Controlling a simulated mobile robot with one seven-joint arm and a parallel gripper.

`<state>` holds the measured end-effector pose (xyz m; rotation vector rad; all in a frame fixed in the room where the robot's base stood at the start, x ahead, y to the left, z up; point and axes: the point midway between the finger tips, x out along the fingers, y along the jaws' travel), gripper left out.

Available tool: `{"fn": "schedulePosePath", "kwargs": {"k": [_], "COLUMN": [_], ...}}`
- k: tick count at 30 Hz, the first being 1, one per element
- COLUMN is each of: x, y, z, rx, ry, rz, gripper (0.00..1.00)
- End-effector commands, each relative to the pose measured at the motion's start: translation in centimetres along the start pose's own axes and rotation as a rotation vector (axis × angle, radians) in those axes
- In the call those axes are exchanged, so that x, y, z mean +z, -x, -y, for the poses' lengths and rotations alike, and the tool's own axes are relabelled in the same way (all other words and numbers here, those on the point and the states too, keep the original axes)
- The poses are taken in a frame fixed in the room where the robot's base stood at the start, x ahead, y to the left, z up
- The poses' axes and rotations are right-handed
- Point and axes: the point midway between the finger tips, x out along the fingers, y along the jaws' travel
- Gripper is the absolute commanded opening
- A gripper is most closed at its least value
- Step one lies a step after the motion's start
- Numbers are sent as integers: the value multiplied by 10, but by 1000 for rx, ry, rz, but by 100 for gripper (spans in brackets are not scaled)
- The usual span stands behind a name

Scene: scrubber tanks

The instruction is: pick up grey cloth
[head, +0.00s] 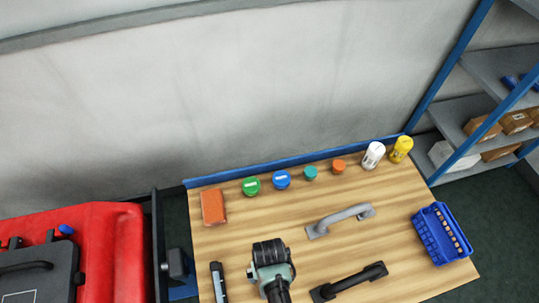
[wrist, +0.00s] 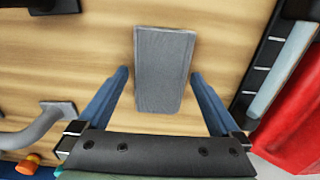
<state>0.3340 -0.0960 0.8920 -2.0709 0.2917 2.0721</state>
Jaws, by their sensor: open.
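The grey cloth (wrist: 165,70) lies flat on the wooden table as a folded, roughly rectangular piece in the wrist view. My gripper (wrist: 160,75) is open above it, with one blue finger on each side of the cloth. The fingers look apart from the cloth, and nothing is held. How high the fingertips are above the table is hard to tell. In the head view my arm's end covers that part of the table, and the cloth is hidden.
A grey handle (head: 340,218) and a black handle (head: 348,283) lie to the right. A dark tool (head: 218,282) lies left. Small jars, a white bottle (head: 373,155) and a yellow bottle (head: 401,149) line the back. A blue basket (head: 440,235) stands right; a red machine (head: 115,250) left.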

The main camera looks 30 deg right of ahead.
Motion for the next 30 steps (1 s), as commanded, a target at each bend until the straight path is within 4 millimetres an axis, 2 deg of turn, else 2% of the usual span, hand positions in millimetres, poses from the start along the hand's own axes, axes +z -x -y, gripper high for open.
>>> {"fn": "schedulePosePath", "kwargs": {"k": [6, 17, 25, 30], "x": [0, 0, 0, -1], "y": [0, 0, 1, 9], "z": [0, 0, 0, 0], "rx": [0, 0, 0, 0], "ry": [0, 0, 0, 0], "rz": [-1, 0, -1, -3], "gripper": [98, 33, 33, 33]}}
